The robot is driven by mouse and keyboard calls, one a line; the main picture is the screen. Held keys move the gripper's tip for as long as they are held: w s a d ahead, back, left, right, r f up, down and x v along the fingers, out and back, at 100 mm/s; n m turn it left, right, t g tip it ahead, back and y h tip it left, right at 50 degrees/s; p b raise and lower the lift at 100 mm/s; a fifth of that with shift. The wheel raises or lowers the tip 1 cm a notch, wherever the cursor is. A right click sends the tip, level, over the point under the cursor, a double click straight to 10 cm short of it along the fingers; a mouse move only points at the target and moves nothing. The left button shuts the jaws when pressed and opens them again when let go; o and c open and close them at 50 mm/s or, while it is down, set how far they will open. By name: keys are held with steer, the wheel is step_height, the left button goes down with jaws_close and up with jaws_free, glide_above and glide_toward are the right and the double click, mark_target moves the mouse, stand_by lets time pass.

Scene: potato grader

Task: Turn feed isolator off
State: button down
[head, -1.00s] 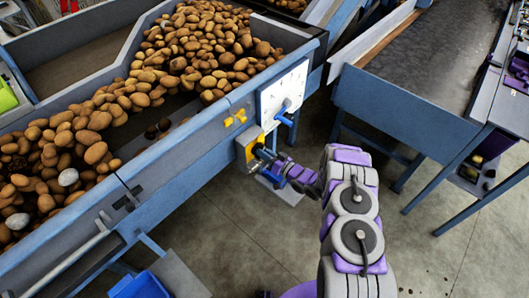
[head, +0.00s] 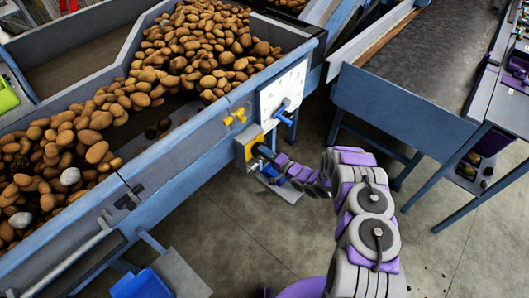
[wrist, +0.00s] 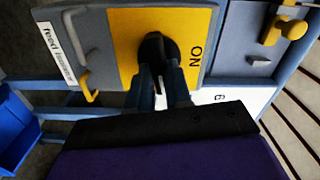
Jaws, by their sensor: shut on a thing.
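The feed isolator is a grey box with a yellow face (wrist: 125,35) on the side of the blue potato hopper. It also shows in the head view (head: 243,148). A white label at its left edge reads "feed isolator". Its black rotary knob (wrist: 157,46) sits mid-face, with "ON" printed sideways to its right. My gripper (wrist: 163,78) is shut on the knob, with its fingers on either side of the knob's lower part. In the head view my gripper (head: 262,153) reaches the box from the right, and the knob is hidden.
A white dial panel (head: 284,90) with a blue handle is above right of the isolator. A yellow handle (head: 235,117) is on the hopper side. A bent grey rod with a yellow end (wrist: 84,55) is beside the yellow face. A blue conveyor frame (head: 400,115) stands right; floor between is clear.

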steer(key=shift+w+d+m, duration=0.15)
steer(key=shift+m, duration=0.95)
steer(key=shift+f, duration=0.1)
steer(key=c, duration=1.3)
jaws_free()
steer(key=shift+w+f, duration=0.1)
steer(key=shift+f, duration=0.05)
steer(key=shift+o, duration=1.3)
steer(key=p+v, duration=0.2)
steer(key=v, duration=1.5)
steer(key=shift+s, duration=0.25)
steer(key=shift+d, duration=0.15)
